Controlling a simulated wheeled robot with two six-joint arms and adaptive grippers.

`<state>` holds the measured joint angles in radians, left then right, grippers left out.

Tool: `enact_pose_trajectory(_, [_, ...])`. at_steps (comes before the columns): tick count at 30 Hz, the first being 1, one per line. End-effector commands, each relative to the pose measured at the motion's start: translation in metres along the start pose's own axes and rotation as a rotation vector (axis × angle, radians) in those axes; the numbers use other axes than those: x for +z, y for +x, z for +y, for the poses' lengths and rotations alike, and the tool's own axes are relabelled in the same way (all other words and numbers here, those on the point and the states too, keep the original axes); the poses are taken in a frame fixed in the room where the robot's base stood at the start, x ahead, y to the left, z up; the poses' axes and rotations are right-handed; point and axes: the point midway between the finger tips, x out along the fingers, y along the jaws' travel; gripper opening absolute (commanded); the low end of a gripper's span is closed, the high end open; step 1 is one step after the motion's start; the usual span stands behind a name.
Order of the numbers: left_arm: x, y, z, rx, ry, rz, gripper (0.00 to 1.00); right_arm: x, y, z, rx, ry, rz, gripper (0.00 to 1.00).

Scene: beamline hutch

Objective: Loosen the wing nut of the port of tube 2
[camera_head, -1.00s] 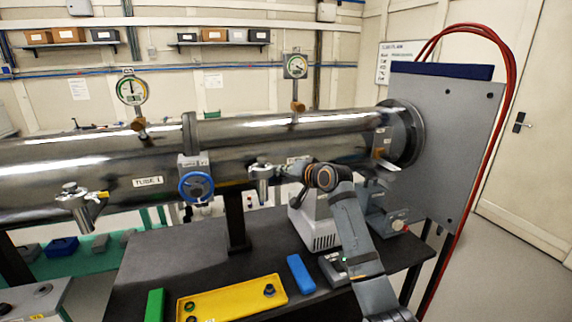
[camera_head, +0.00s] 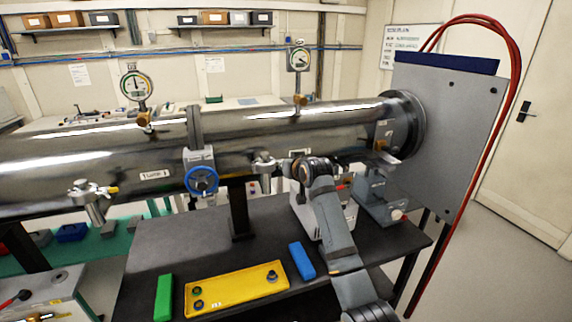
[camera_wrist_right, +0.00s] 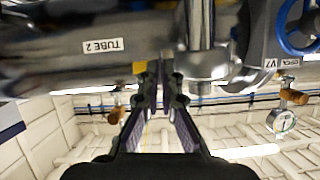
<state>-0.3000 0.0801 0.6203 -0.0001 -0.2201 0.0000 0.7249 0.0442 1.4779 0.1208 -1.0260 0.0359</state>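Tube 2 (camera_head: 330,122) is the right-hand part of the long steel pipe; its label (camera_wrist_right: 102,46) shows in the right wrist view, where the room appears upside down. Its port (camera_head: 264,165) hangs below the pipe, right of the blue-wheeled valve; it also shows in the wrist view (camera_wrist_right: 208,68). A yellow bit of the wing nut (camera_wrist_right: 140,67) shows beside my right fingertips; the rest is hidden. My right gripper (camera_wrist_right: 160,80) has its fingers close together at the port's side. I cannot tell whether they grip the nut. My left gripper is out of view.
A valve with a blue handwheel (camera_head: 202,180) and tube 1's port (camera_head: 92,200) are to the left. A yellow tray (camera_head: 235,292), a green block (camera_head: 163,298) and a blue block (camera_head: 302,260) lie on the dark table (camera_head: 190,240). A grey panel (camera_head: 445,130) stands right.

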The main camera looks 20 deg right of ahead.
Motion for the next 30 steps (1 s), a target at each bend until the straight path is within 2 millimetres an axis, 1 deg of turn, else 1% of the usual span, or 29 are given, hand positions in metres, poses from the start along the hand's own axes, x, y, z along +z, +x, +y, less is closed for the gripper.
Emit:
enact_pose_trajectory(14, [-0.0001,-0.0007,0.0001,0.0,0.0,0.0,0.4,-0.0012,-0.0003,-0.0003,0.004,-0.01,0.004,0.0])
enact_pose_trajectory(15, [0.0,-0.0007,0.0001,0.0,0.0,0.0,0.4,-0.0013,-0.0003,-0.0003,0.003,-0.01,0.004,0.08])
enact_pose_trajectory(19, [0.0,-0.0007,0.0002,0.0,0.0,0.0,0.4,-0.001,-0.0002,-0.0002,0.004,-0.01,0.003,0.26])
enact_pose_trajectory(27, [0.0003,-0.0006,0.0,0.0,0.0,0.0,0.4,-0.0003,0.0,-0.0002,0.003,-0.009,0.001,0.26])
enact_pose_trajectory(30, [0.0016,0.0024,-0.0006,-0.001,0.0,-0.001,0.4,0.0009,0.0005,0.0009,-0.004,0.01,0.001,0.26])
